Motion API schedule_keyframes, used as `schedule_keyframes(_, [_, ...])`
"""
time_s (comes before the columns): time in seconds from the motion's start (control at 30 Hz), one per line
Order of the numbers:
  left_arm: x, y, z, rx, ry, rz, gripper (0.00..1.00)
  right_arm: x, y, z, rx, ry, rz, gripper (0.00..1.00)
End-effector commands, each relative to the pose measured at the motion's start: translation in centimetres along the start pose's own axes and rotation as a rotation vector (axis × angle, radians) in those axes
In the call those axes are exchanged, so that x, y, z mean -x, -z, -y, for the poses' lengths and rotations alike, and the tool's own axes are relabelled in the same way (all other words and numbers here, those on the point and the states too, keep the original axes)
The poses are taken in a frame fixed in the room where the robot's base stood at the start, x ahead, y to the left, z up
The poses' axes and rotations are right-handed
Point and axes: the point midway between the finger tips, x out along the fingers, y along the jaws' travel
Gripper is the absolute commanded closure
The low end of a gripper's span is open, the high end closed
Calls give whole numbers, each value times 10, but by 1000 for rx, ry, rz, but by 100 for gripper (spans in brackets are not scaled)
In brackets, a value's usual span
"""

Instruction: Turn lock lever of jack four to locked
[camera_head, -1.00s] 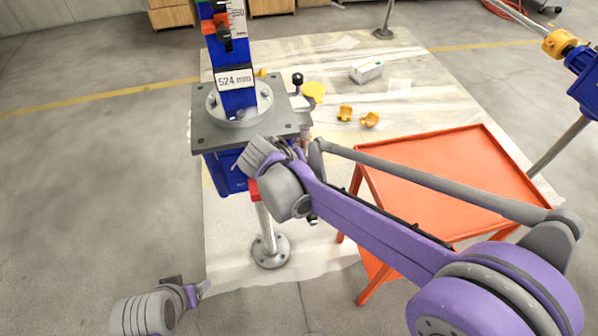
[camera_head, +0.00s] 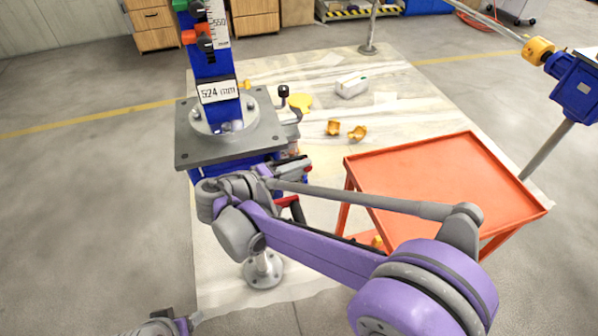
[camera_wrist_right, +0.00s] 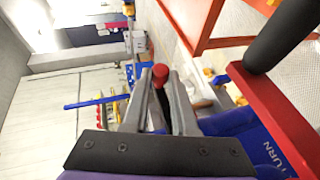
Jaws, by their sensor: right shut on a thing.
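The tip shows between the fingertips. Most of the lever is hidden by the fingers. My left gripper (camera_head: 188,322) is low at the bottom edge, partly cut off, away from the jack.
A red bar (camera_wrist_right: 270,105) with a black handle (camera_wrist_right: 285,32) is close to the right gripper. An orange table (camera_head: 440,185) stands right of the jack. Yellow pieces (camera_head: 345,130) and a white box (camera_head: 350,87) lie on the floor sheet behind. Another blue machine (camera_head: 575,88) is at far right.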

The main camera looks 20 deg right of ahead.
Motion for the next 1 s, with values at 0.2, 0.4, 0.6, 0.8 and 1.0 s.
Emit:
schedule_keyframes(0.2, [-1, -1, 0, 0, 0, 0, 25, 0, 0, -2, 9, -20, 1, 100])
schedule_keyframes(0.4, [-1, 0, 0, 0, 0, 0, 25, 0, 0, -2, 9, -22, 1, 100])
schedule_keyframes(0.6, [-1, -1, 0, 0, 0, 0, 25, 0, 0, -3, 8, -22, 0, 60])
schedule_keyframes(0.8, [-1, -1, 0, 0, 0, 0, 25, 0, 0, -2, 8, -20, 0, 44])
schedule_keyframes(1.0, [-1, -1, 0, 0, 0, 0, 25, 2, 0, -1, 8, -19, 0, 44])
